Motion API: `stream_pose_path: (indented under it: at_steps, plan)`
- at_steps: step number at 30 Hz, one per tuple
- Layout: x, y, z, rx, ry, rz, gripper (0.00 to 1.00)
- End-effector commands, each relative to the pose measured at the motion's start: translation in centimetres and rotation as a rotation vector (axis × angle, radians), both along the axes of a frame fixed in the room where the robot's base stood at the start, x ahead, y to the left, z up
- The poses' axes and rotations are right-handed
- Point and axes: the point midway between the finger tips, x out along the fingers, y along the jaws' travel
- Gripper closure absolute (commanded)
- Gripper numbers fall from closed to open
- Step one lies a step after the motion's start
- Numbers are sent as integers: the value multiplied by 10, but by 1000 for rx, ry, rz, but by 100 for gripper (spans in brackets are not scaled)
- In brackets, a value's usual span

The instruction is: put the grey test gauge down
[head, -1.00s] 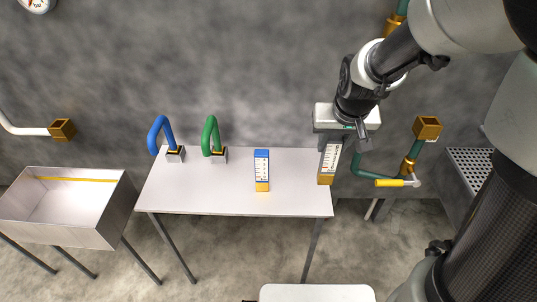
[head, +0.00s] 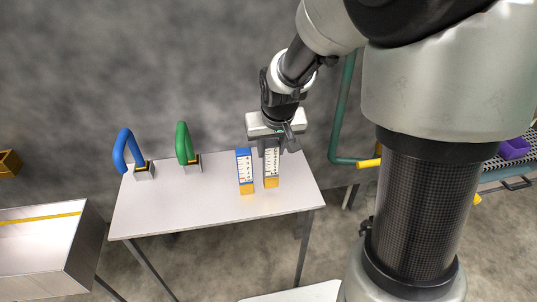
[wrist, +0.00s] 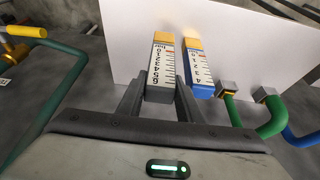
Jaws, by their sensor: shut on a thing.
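The grey test gauge (head: 271,167) is upright, with a white scale and a yellow-orange base. My gripper (head: 271,147) is shut on its upper end. The gauge is over the right part of the white table (head: 215,205), just right of a similar blue gauge (head: 245,168), with a small gap between them. In the wrist view the grey gauge (wrist: 160,67) is between my fingers (wrist: 160,98), and the blue gauge (wrist: 198,70) is beside it on the right. I cannot tell whether the grey gauge's base touches the table.
A blue hooped handle (head: 128,152) and a green hooped handle (head: 186,146) stand on small blocks at the table's back left. A metal basin (head: 45,245) is left of the table. A green pipe (head: 341,110) runs behind on the right. The table's front is clear.

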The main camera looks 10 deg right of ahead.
Motion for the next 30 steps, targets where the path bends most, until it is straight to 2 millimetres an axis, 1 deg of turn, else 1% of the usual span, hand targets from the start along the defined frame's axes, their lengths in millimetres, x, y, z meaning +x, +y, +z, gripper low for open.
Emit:
stream_pose_path:
  at_steps: [1, 3, 6, 13, 17, 18, 19, 26, 30]
  plan:
    - [-1, 0, -9, 0, 3, 0, 100]
    - [0, 0, -20, 0, 3, 1, 100]
    - [0, 0, -31, 1, 2, 1, 100]
    - [0, 0, -31, 0, -1, 1, 100]
    - [0, 0, -35, 0, 0, 1, 100]
    - [0, 0, -35, 0, 1, 1, 64]
    - [0, 0, -34, 0, 1, 1, 60]
    - [-1, 0, -34, 0, 1, 1, 60]
    - [-1, 0, -27, 0, 0, 0, 60]
